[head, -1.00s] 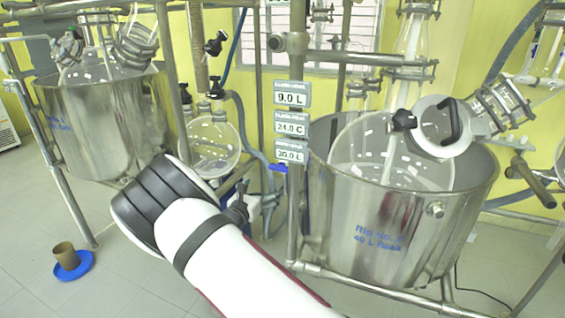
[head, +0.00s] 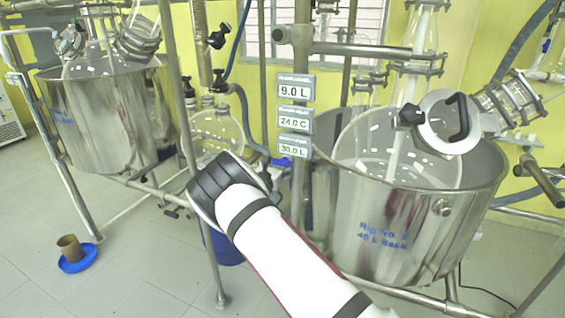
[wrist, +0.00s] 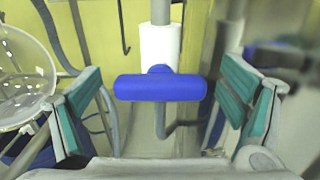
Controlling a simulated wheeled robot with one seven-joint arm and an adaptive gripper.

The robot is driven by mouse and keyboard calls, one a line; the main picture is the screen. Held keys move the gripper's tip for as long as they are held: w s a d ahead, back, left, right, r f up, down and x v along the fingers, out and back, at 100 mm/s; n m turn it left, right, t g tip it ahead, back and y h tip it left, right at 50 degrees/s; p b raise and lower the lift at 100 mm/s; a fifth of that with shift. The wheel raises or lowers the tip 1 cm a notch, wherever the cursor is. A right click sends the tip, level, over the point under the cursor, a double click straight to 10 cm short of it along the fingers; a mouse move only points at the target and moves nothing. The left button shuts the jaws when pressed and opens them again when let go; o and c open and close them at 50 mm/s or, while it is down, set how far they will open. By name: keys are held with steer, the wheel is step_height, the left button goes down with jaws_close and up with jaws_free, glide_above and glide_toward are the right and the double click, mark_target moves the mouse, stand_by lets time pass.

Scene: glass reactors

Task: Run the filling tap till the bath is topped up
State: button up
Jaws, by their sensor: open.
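The filling tap has a blue bar handle (wrist: 160,87) on a white body (wrist: 160,45), seen in the middle of the wrist view. The handle lies crosswise. My gripper (wrist: 163,105) is open, with a teal-padded finger on each side of the handle and apart from it. In the head view the gripper is hidden behind my arm. The steel bath (head: 405,225), marked "Rig No. 2", stands at the right around a round glass vessel (head: 372,140). The water level in it is hard to make out. Stacked displays (head: 294,118) read 9.0 L, 24.0 C and 30.0 L.
Metal frame posts (head: 185,110) stand close to my arm. A second steel bath (head: 105,125) is at the left. A blue bucket (head: 224,246) is behind my arm. A brown cup (head: 70,247) stands on a blue dish on the floor. Open floor lies at lower left.

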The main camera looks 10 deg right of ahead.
steer(key=shift+w+d, duration=0.3)
steer(key=shift+w, duration=0.1)
steer(key=c, duration=1.2)
steer(key=shift+o, duration=0.2)
steer(key=n+b, duration=0.1)
steer(key=n, duration=0.1)
steer(key=n+b, duration=0.2)
steer(key=n, duration=0.1)
steer(key=shift+w+a+f+n, duration=0.15)
steer(key=shift+a+n, duration=0.1)
steer(key=shift+n, duration=0.05)
steer(key=n+b, duration=0.2)
steer(key=n, duration=0.3)
steer(key=shift+a+f+n, duration=0.1)
steer(key=shift+a+n, duration=0.05)
steer(key=shift+n, duration=0.15)
